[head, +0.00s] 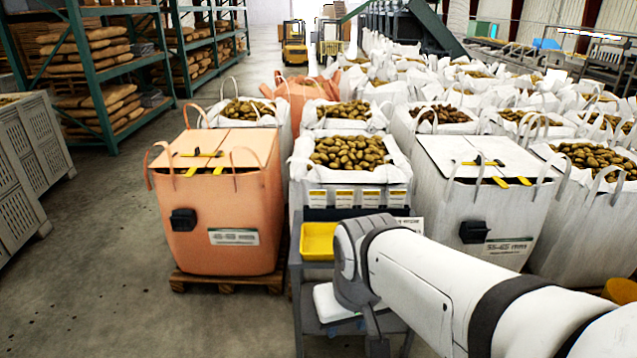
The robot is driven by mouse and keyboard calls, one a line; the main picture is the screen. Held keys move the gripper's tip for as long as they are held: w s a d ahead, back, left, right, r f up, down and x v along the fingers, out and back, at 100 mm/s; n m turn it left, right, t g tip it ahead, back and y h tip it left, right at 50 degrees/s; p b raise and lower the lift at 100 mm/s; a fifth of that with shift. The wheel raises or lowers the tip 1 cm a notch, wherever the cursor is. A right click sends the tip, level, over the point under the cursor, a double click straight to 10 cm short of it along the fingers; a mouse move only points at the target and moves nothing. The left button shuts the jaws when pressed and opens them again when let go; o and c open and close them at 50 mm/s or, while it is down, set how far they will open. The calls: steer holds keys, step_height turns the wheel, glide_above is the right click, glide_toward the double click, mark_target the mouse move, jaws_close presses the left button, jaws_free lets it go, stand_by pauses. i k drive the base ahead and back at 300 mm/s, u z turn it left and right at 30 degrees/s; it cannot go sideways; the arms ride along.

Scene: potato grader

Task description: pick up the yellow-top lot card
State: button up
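Several small white cards with yellow-orange markings (344,198) stand in a row at the front of the middle potato bag, above a dark rack (330,214). They are too small to tell which, if any, is the yellow-top lot card. My arm reaches in from the bottom right, and its wrist end is in front of the grey cart (296,262), just below the cards.
A yellow bin (318,240) sits on the cart, left of my wrist. An orange bag (215,215) on a pallet stands at left, with a black holder (183,220) and label. A white bag (470,205) stands at right. Open floor lies at left.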

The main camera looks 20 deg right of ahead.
mark_target(370, 197)
steer(key=i, duration=1.45)
steer(key=z, duration=0.05)
